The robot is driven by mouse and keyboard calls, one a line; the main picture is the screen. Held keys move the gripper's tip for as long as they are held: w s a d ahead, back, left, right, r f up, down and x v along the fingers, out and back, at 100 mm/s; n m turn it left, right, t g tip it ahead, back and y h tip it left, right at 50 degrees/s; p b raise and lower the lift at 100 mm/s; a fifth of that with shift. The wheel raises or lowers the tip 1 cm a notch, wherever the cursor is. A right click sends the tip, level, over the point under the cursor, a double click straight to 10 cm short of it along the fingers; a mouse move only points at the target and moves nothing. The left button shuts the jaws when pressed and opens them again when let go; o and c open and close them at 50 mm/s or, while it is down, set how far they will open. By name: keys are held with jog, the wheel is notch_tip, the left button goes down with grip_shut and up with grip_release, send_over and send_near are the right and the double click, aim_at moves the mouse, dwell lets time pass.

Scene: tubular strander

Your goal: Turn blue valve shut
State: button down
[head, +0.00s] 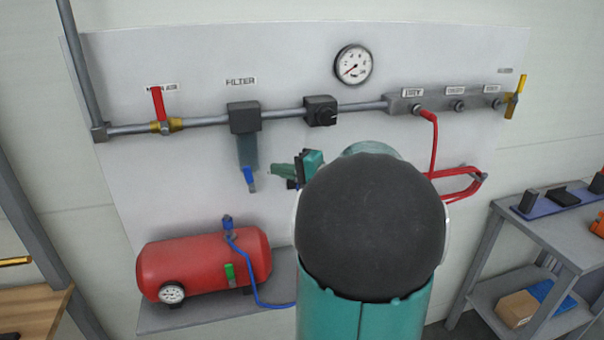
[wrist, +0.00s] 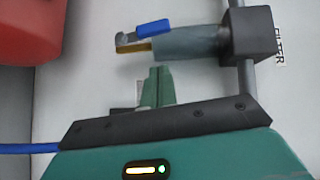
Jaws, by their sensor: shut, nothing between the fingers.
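A small valve with a blue lever (head: 249,177) hangs at the bottom of the filter (head: 246,130), below the pipe on the wall panel. In the wrist view the blue lever (wrist: 153,27) lies roughly along the filter bowl (wrist: 190,43), beside a grey and brass fitting (wrist: 131,44). My gripper (head: 273,170) is to the right of the valve in the head view, apart from it. In the wrist view the green fingers of my gripper (wrist: 154,72) are together and empty, pointing towards the valve with a gap between. My arm hides part of the panel.
A red tank (head: 205,264) with another blue fitting (head: 229,225) and a blue hose stands below. A red-handled valve (head: 158,104) is at left and a yellow-handled valve (head: 516,97) at right. A red hose (head: 434,145) hangs right of my arm.

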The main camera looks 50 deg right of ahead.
aim_at(250, 180)
jog(key=a, duration=0.1)
jog(key=w+a, duration=0.1)
jog(key=shift+w+a, duration=0.15)
jog(key=shift+a, duration=0.2)
jog(key=shift+w+a+f, duration=0.25)
jog(key=shift+w+a, duration=0.05)
jog(key=shift+w, duration=0.1)
jog(key=shift+r, duration=0.1)
